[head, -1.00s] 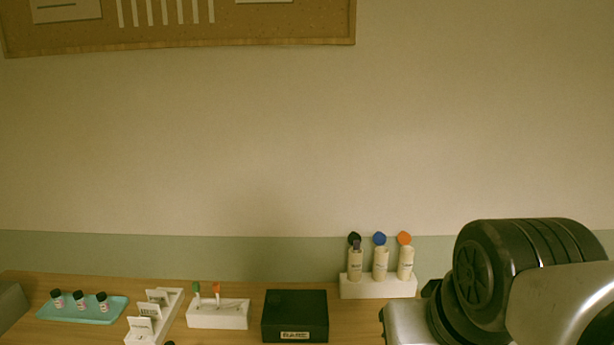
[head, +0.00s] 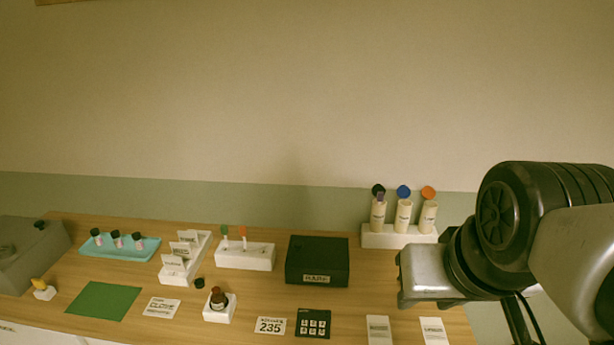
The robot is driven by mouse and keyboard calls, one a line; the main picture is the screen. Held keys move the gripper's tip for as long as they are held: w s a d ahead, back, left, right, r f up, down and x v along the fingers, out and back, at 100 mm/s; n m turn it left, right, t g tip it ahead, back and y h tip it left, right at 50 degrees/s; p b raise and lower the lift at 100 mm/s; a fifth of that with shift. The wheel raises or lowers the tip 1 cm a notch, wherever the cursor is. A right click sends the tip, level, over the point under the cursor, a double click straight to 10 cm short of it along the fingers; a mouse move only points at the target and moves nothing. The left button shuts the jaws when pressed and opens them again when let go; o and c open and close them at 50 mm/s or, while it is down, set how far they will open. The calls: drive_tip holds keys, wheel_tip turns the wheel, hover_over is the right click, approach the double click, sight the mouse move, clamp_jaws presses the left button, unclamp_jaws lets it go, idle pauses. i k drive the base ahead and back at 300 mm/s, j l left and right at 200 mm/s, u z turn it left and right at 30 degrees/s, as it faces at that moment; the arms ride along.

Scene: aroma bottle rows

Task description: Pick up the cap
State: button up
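A small black cap (head: 199,283) lies on the wooden table in the head view, just behind and left of a white block (head: 219,315). A dark brown bottle (head: 217,297) stands in that block; whether its top is bare is too small to tell. My arm reaches in from the right, far from this cap. Its fingers do not show, so I cannot see whether my gripper is open or holds anything.
A black box (head: 318,262) stands behind. A rack (head: 400,241) of bottles, a white holder (head: 245,257), a card rack (head: 169,276) and a teal tray (head: 140,251) line the back. A green mat (head: 103,301), cards and a keypad (head: 313,323) lie in front.

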sight(198, 283)
drive_tip(key=k+j+u, duration=0.15)
drive_tip(key=u, duration=0.3)
drive_tip(key=j+u, duration=0.4)
drive_tip(key=l+z, duration=0.3)
drive_tip(key=z, duration=0.15)
drive_tip(key=i+l+z, duration=0.15)
drive_tip(key=l+z, duration=0.15)
drive_tip(key=z, duration=0.15)
drive_tip(key=k+j+u, duration=0.15)
drive_tip(key=j, duration=0.25)
drive_tip(key=k+j+u, duration=0.2)
drive_tip(key=j, duration=0.25)
drive_tip(key=j+u, duration=0.15)
drive_tip(key=j, duration=0.3)
drive_tip(key=k, duration=0.6)
